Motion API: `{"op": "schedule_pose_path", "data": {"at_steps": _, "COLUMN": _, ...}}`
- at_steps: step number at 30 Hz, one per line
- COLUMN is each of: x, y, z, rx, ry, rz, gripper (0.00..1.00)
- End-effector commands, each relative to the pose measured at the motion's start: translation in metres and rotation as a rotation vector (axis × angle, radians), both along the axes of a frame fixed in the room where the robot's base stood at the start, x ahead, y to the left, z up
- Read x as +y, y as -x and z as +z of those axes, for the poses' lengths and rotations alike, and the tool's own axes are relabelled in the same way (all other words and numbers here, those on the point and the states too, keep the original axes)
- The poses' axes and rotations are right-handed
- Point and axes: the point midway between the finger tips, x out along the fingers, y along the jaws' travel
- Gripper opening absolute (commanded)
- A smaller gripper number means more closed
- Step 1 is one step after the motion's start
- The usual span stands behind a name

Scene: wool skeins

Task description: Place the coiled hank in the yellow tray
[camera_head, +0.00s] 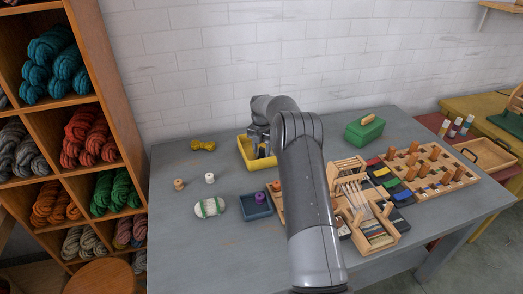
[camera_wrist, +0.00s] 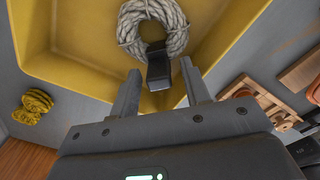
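The yellow tray (camera_head: 259,164) stands near the back of the grey table, and its yellow walls and floor fill much of the wrist view (camera_wrist: 85,35). The coiled hank (camera_wrist: 131,28), a cream twisted ring, appears inside the tray in the wrist view. A dark block-like piece (camera_wrist: 158,68) shows at the hank's near side, between the fingers; whether it is part of the hank is unclear. My gripper (camera_wrist: 160,75) is over the tray with its fingers spread apart. The hank lies beyond the fingertips, and neither finger appears closed on it. In the head view my arm hides most of the tray's inside.
A yellow skein (camera_head: 203,145) lies left of the tray. Two spools (camera_head: 209,178), a white-green skein (camera_head: 208,208) and a blue tray (camera_head: 257,206) are nearer. A green box (camera_head: 364,131), a small loom (camera_head: 368,221) and a peg board (camera_head: 428,170) occupy the right.

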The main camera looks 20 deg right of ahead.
Motion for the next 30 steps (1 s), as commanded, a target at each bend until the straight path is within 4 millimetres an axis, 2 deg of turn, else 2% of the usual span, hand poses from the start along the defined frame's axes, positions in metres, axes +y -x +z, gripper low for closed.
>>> {"op": "schedule_pose_path", "data": {"at_steps": 6, "x": 0.000, "y": 0.000, "z": 0.002, "rx": 0.000, "ry": 0.000, "rz": 0.000, "gripper": 0.43}}
{"op": "schedule_pose_path", "data": {"at_steps": 10, "x": 0.000, "y": -0.001, "z": 0.014, "rx": -0.003, "ry": 0.000, "rz": 0.000, "gripper": 0.43}}
{"op": "schedule_pose_path", "data": {"at_steps": 21, "x": 0.000, "y": -0.001, "z": 0.090, "rx": -0.003, "ry": 0.000, "rz": 0.000, "gripper": 0.43}}
{"op": "schedule_pose_path", "data": {"at_steps": 24, "x": 0.000, "y": 0.000, "z": 0.106, "rx": -0.002, "ry": 0.001, "rz": 0.000, "gripper": 0.43}}
{"op": "schedule_pose_path", "data": {"at_steps": 30, "x": 0.001, "y": 0.001, "z": 0.124, "rx": -0.001, "ry": 0.001, "rz": -0.006, "gripper": 0.43}}
